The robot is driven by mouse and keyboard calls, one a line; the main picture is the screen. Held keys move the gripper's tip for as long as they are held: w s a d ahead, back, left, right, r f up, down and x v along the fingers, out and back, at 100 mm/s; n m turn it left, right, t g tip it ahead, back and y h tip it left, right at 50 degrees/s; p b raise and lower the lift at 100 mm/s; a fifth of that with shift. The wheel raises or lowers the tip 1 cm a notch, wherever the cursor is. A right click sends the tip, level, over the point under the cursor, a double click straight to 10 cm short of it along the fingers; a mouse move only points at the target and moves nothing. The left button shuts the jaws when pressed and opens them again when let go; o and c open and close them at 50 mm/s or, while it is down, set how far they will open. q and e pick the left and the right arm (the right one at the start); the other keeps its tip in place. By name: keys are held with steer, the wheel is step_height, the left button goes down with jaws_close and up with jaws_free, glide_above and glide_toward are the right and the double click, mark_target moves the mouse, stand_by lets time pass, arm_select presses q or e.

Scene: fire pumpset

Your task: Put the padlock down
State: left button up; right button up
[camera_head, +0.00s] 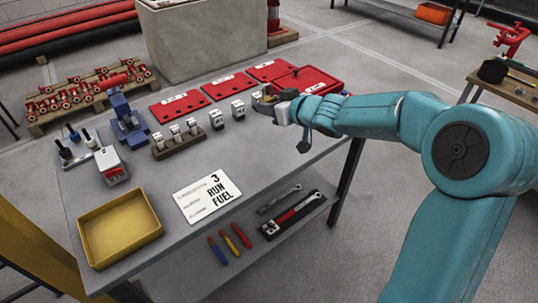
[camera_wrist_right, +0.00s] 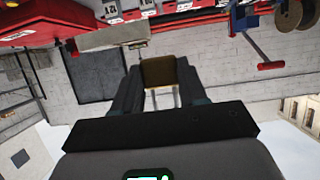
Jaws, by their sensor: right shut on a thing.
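My right gripper (camera_head: 268,96) is shut on a padlock (camera_wrist_right: 168,72). In the right wrist view the padlock's brown body sits between the two dark fingers, with its pale shackle showing below the body in the picture. In the head view the gripper is at the table's right side, just in front of the red case, and mostly hides the padlock. I cannot tell whether the padlock touches the tabletop (camera_head: 150,185). My left gripper is not in view.
Two white-faced padlocks (camera_head: 216,119) (camera_head: 238,109) stand left of the gripper. Several more sit in a wooden rack (camera_head: 180,143). Red plates (camera_head: 228,86) and a red case (camera_head: 308,80) lie behind. A white sign (camera_head: 207,198) and yellow tray (camera_head: 120,229) are nearer. Bare tabletop lies right of the sign.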

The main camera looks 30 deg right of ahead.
steer(key=b, duration=0.5)
glide_above(273, 155)
step_height(273, 155, down, 10)
steer(key=shift+a+f, duration=0.1)
steer(key=shift+f, duration=0.05)
arm_select(q)
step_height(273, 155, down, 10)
steer(key=b, duration=0.2)
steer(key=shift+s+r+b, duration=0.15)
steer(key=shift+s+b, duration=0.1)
steer(key=shift+b, duration=0.15)
arm_select(e)
steer(key=shift+f, duration=2.55)
steer(key=shift+f, duration=0.25)
steer(key=o, duration=1.1)
steer(key=shift+c, duration=0.2)
steer(key=shift+o, duration=0.2)
